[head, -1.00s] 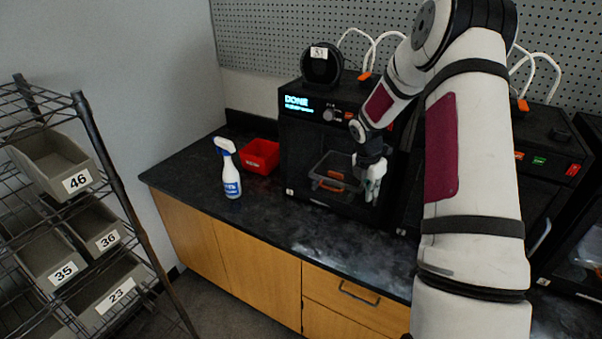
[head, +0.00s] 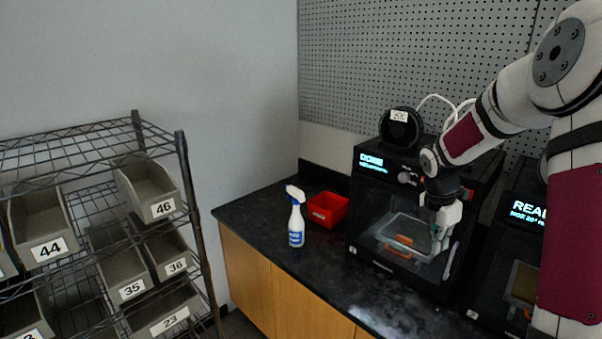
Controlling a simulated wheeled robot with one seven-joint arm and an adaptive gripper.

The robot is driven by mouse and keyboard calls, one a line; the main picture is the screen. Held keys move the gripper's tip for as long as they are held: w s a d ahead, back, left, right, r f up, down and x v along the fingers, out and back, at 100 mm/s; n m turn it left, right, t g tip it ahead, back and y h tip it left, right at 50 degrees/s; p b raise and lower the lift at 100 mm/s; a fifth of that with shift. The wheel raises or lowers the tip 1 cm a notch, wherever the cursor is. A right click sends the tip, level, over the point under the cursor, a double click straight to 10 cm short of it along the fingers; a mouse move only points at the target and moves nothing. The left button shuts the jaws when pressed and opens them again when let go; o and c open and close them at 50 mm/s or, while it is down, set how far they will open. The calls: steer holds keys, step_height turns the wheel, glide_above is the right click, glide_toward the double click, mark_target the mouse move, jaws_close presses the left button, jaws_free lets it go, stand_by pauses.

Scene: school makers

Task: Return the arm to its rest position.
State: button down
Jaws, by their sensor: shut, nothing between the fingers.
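My gripper (head: 440,238) is at the right of the head view, at the end of my bent white arm. It points down in front of the black 3D printer (head: 366,225) whose screen is lit. The gripper is shut and nothing shows between its fingers. An orange-handled part (head: 398,248) shows inside the printer, behind its front. I cannot tell how far the gripper is from the printer's front.
A spray bottle (head: 296,222) and a red bin (head: 326,209) stand on the black counter (head: 262,214) left of the printer. A second printer (head: 517,262) stands at the right. A wire rack (head: 182,165) with numbered grey bins is at the left.

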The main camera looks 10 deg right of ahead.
steer(key=s+a+r+m+t, duration=0.1)
steer(key=s+a+r+m, duration=0.4)
steer(key=a+r, duration=0.3)
steer(key=s+a+r+m+t, duration=0.1)
steer(key=s+a+r+m, duration=0.4)
steer(key=a+r, duration=0.3)
steer(key=s+a+r+m+t+y, duration=0.2)
steer(key=s+a+m, duration=0.7)
steer(key=s, duration=0.5)
steer(key=shift+a+r+m+t+y, duration=0.25)
steer(key=shift+a+m+t+y, duration=0.25)
steer(key=shift+a, duration=0.6)
steer(key=shift+s, duration=0.1)
